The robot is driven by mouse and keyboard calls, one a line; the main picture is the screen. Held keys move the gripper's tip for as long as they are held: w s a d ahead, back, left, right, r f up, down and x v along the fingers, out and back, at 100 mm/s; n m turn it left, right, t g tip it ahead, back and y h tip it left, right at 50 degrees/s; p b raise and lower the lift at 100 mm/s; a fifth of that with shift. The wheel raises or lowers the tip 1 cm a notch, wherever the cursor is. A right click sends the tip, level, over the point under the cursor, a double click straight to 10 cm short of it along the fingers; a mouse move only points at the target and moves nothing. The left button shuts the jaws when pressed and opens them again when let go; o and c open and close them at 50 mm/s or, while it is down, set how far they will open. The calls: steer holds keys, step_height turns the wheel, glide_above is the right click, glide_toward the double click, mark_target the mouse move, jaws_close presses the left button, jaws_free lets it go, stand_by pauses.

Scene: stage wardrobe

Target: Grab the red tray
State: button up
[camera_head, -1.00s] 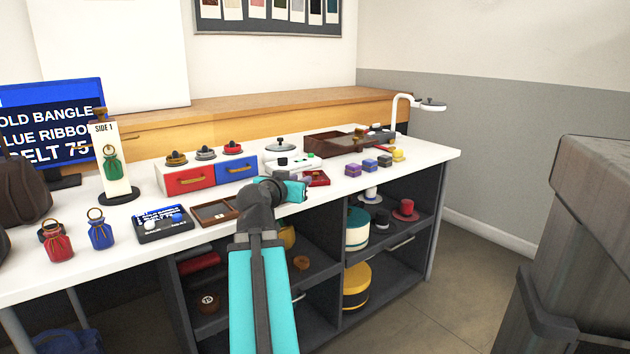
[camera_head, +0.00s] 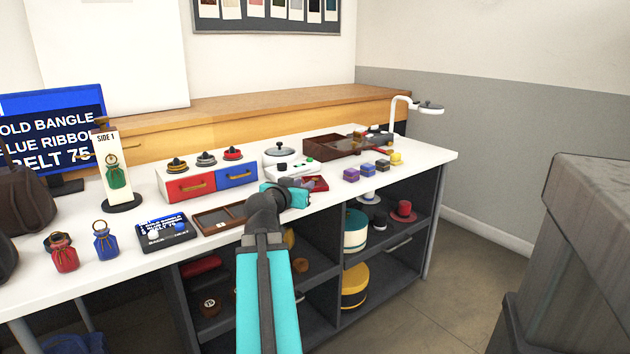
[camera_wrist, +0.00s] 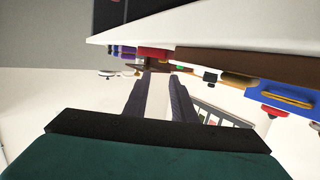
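The small red tray (camera_head: 319,184) lies on the white counter, in front of the white scale, partly hidden by my gripper. My gripper (camera_head: 304,184) is just left of it and above the counter, its fingers pointing toward the tray's side. In the wrist view the scene is upside down, and the tray (camera_wrist: 153,53) shows just beyond the fingertips. My gripper (camera_wrist: 160,77) shows there with two dark fingers apart and nothing between them. I cannot tell whether a finger touches the tray.
A white scale (camera_head: 282,152) stands behind the tray. A red-and-blue drawer unit (camera_head: 236,176) is to the left, with a brown divided tray (camera_head: 212,219) in front. Several small coloured blocks (camera_head: 367,168) and a larger brown tray (camera_head: 322,149) are to the right. Open shelves lie below.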

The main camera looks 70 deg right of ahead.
mark_target(315, 179)
steer(key=shift+d+p, duration=0.45)
steer(key=shift+p, duration=2.2)
steer(key=p, duration=0.6)
steer(key=shift+d+f, duration=0.15)
steer(key=shift+d, duration=0.05)
steer(key=shift+w+d+f, duration=0.1)
steer(key=shift+d+f, duration=0.1)
steer(key=shift+d, duration=0.45)
steer(key=shift+d+f, duration=0.2)
steer(key=shift+d, duration=0.6)
steer(key=shift+d, duration=0.1)
steer(key=shift+d+f, duration=0.2)
steer(key=shift+d, duration=0.6)
steer(key=shift+d+f, duration=0.2)
steer(key=shift+d, duration=0.65)
steer(key=shift+d+f, duration=0.2)
steer(key=shift+d, duration=0.6)
jaws_close()
